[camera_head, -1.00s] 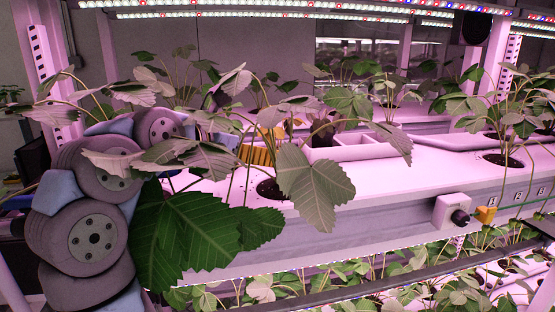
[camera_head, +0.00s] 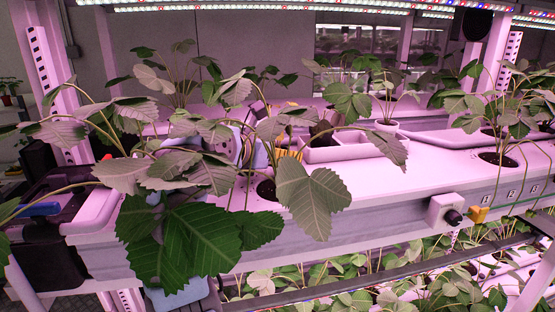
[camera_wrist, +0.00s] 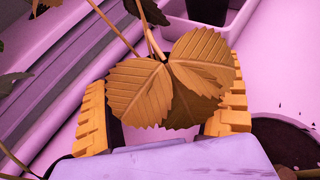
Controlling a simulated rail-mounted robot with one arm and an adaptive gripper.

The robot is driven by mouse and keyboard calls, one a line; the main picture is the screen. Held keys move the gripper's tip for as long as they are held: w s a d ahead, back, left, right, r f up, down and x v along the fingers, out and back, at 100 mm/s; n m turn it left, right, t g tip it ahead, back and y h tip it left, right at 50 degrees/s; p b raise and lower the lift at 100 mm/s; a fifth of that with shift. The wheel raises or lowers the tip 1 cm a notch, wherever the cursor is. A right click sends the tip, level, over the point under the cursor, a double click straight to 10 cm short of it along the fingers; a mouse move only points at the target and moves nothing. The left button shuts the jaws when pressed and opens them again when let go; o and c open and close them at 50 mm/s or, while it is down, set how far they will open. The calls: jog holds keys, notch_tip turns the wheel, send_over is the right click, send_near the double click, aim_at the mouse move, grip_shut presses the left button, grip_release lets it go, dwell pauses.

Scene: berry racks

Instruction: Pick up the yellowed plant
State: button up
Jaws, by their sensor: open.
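The yellowed plant (camera_wrist: 140,92) shows in the wrist view as broad orange-brown leaves on thin stems coming from the upper left. Its leaves hang between the two orange fingers of my gripper (camera_wrist: 166,76), which stand apart on either side. The leaves cover the gap, and I cannot tell whether a finger touches them. In the head view my gripper (camera_head: 287,152) shows only as a bit of orange behind large green leaves. I cannot pick out the yellowed leaves there.
A dark pot (camera_wrist: 208,10) stands in a pale tray (camera_wrist: 236,40) beyond the fingers. The tray (camera_head: 352,153) is on the shelf in the head view. A planting hole with soil (camera_wrist: 285,140) lies at right. Leafy plants crowd the shelf's front; a knob box (camera_head: 445,210) sits on its edge.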

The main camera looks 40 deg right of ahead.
jog(key=shift+c, duration=0.5)
jog(key=c, duration=1.3)
jog(key=shift+o, duration=0.2)
jog(key=shift+r, duration=0.15)
